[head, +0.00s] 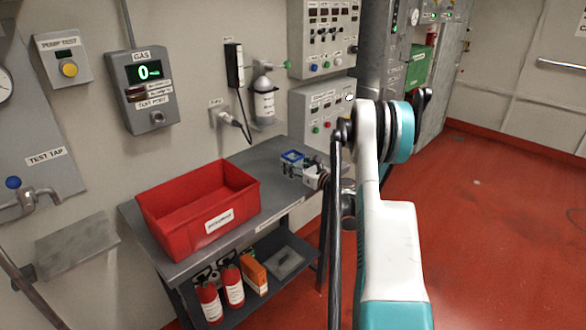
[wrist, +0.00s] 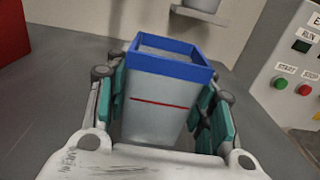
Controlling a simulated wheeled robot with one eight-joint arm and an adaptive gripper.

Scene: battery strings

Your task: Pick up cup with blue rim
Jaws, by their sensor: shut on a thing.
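The cup with the blue rim (wrist: 165,98) is a square, tapered, translucent grey cup with a thin red line on its front side. In the wrist view it stands between the teal finger pads of my gripper (wrist: 168,105), which is shut on it from both sides. The cup looks upright; its base is hidden by my gripper body. In the head view the blue rim (head: 292,156) shows small at the far right part of the grey bench (head: 262,160), with my gripper (head: 305,170) at it. I cannot tell whether the cup touches the bench.
A red bin (head: 178,222) stands on the bench to the left of the cup. A wall panel with buttons (wrist: 300,75) is close at right in the wrist view. A grey bottle (head: 264,100) hangs on the wall behind. Fire extinguishers (head: 232,285) stand on the lower shelf.

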